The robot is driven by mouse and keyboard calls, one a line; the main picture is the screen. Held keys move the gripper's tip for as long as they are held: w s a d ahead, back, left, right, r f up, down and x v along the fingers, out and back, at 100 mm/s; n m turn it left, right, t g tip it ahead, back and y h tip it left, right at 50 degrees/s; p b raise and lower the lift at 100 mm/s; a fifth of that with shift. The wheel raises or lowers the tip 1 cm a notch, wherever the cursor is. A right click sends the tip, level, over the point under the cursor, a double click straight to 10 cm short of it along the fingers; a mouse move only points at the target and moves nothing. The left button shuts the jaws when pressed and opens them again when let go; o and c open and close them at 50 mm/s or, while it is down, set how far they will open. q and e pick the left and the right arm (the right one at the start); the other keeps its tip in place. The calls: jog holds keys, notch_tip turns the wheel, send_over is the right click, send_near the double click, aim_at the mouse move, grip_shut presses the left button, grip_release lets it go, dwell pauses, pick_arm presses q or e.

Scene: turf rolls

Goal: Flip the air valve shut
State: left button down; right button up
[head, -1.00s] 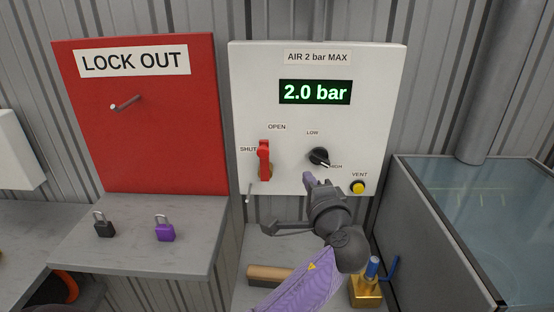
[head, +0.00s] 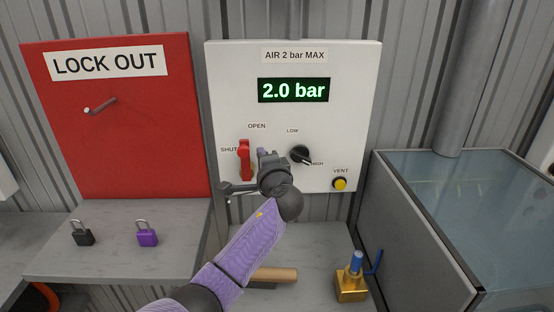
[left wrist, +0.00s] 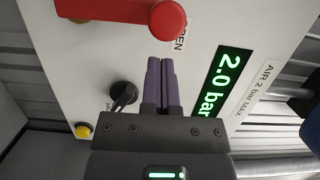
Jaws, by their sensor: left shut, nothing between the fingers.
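The red air valve handle (head: 244,160) stands upright on the white panel, its top toward the OPEN label, with SHUT to its left. In the left wrist view the red handle (left wrist: 164,18) shows large, its rounded end just beyond my fingertips. My left gripper (head: 262,153) is shut and empty, just right of the handle, in front of the panel. Its purple fingers (left wrist: 160,62) lie together in the left wrist view. My right gripper is not in view.
The panel (head: 360,110) reads 2.0 bar on its display (head: 293,90). A black knob (head: 300,154) and yellow vent button (head: 340,184) sit right of the valve. Black (head: 82,234) and purple (head: 147,234) padlocks lie on the left shelf. A water tank (head: 470,200) stands at right.

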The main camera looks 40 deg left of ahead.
pick_arm(q)
jog(key=shift+s+a, duration=0.3)
jog(key=shift+a, duration=0.05)
jog(key=shift+s+a+r+n, duration=0.1)
jog(key=shift+s+a+n, duration=0.1)
jog(key=shift+n, duration=0.2)
